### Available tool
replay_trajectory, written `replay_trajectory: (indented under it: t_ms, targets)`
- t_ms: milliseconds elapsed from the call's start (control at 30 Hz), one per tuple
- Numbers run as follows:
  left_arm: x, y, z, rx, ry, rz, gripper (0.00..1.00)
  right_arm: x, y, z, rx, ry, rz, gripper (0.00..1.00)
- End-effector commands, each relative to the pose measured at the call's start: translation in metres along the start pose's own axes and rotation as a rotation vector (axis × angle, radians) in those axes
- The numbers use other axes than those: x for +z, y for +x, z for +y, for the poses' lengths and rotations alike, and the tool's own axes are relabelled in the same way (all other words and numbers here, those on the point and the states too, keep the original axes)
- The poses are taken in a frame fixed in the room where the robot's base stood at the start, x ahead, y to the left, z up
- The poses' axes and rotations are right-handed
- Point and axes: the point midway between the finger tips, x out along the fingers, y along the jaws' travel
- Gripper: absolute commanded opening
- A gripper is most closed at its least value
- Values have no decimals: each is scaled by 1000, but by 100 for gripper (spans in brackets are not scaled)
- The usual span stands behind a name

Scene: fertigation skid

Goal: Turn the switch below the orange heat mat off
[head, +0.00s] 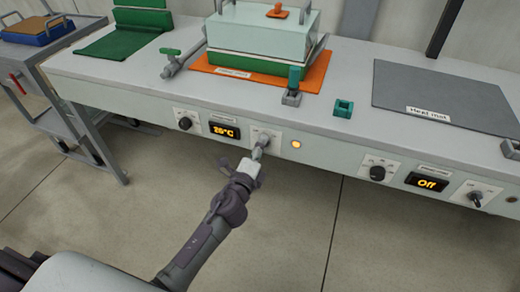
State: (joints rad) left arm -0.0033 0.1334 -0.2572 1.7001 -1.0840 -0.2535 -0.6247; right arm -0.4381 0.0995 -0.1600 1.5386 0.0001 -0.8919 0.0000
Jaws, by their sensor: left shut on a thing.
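The orange heat mat (318,74) lies on the bench top, under a pale green box with a green base. Below it, on the bench's front panel, a small metal switch (263,140) sits on a white plate. My left gripper (257,153) reaches up to this switch and is shut on it. The gripper's tip hides part of the switch, so its exact position is hard to tell. The display (224,131) to its left reads 26°C, and the round lamp (296,144) to its right glows amber. My right gripper is not in view.
A dark knob (185,123) sits left of the display. Further right, under a grey heat mat (440,92), are another knob (377,173), a display (428,182) reading Off and another switch (475,196). A cart (60,70) stands at the left. The floor in front is clear.

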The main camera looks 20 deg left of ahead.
Motion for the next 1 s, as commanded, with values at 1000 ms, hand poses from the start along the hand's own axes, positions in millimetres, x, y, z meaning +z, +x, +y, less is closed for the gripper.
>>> replay_trajectory:
  t_ms: [1000]
  targets:
    - [-2,0,5,3,-906,-3,9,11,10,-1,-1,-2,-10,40]
